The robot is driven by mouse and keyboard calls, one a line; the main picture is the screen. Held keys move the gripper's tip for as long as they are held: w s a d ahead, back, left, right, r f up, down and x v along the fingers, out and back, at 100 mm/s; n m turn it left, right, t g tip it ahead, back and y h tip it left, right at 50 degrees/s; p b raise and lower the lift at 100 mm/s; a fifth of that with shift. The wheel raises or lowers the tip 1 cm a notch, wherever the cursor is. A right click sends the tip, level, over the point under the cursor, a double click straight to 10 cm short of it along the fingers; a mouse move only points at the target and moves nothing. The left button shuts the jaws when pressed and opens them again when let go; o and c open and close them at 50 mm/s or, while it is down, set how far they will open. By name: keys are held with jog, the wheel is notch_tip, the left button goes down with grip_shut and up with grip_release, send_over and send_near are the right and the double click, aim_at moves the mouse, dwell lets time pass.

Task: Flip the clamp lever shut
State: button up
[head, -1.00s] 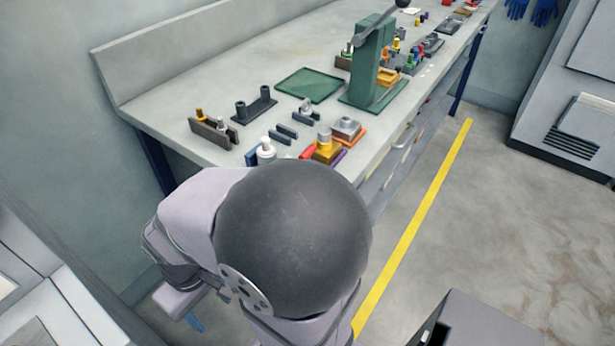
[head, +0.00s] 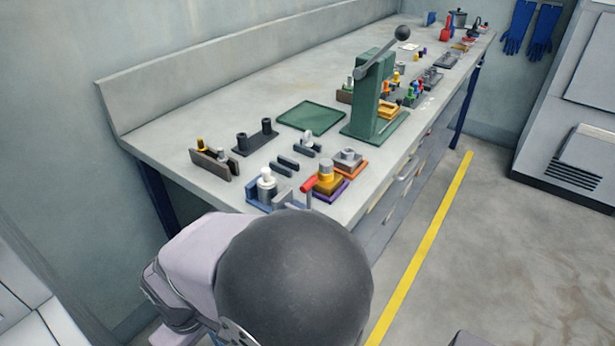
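A red lever handle (head: 308,184), which looks like the clamp's lever, slants at the bench's near end, beside a yellow block with a round top (head: 327,180) on a purple base. Left of it is a blue fixture (head: 256,199) holding a grey cylinder with a white top (head: 266,184). Small grey upright pieces stand between the fixture and the red handle; I cannot tell whether they belong to the clamp. My arm's large dark round joint covers the bench's front edge just below. My gripper is not visible, and the lower part of the clamp is hidden.
A green lever press (head: 372,100) stands farther back, with a flat green tray (head: 310,116) left of it. A grey block on an orange base (head: 348,160) sits right of the yellow block. Black racks (head: 255,138) stand to the left. The bench's back strip is clear.

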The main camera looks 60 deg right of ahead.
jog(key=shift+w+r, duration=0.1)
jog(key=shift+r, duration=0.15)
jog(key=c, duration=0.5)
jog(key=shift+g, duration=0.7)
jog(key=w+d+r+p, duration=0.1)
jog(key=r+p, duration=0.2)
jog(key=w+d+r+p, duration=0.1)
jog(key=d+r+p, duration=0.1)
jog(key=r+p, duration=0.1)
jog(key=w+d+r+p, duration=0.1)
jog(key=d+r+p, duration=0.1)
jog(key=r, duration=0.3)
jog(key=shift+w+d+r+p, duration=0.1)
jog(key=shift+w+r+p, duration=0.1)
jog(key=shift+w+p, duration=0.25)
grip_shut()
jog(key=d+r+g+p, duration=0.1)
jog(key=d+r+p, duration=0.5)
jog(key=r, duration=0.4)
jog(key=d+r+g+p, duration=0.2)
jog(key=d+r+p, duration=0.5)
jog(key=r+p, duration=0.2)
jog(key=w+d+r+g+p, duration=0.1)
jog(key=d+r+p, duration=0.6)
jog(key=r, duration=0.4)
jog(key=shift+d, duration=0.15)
